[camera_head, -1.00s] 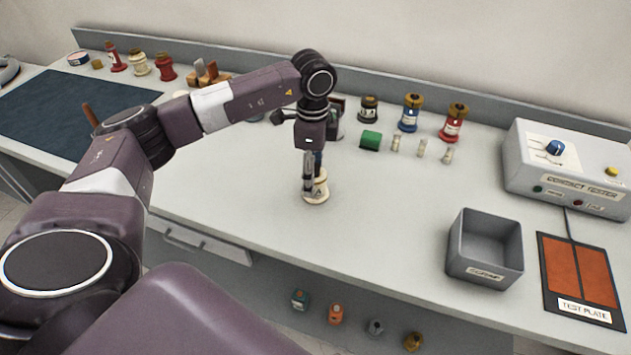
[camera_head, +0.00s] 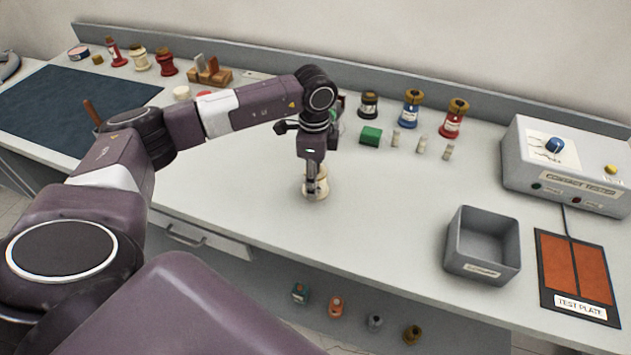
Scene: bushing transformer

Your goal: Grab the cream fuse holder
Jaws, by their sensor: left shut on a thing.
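The cream fuse holder (camera_head: 322,188) stands upright on the bench near its front middle. My left gripper (camera_head: 315,184) reaches down onto it from above and is shut on it. The fingers and wrist hide part of the holder. Its base appears to be on or very close to the bench top. My right gripper is not in view.
Behind stand black (camera_head: 369,105), blue (camera_head: 410,109) and red (camera_head: 454,118) holders, a green block (camera_head: 371,136) and small pale fuses (camera_head: 421,145). A grey bin (camera_head: 462,263), contact tester (camera_head: 518,180) and test plate (camera_head: 541,270) are at right. Bench around the holder is clear.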

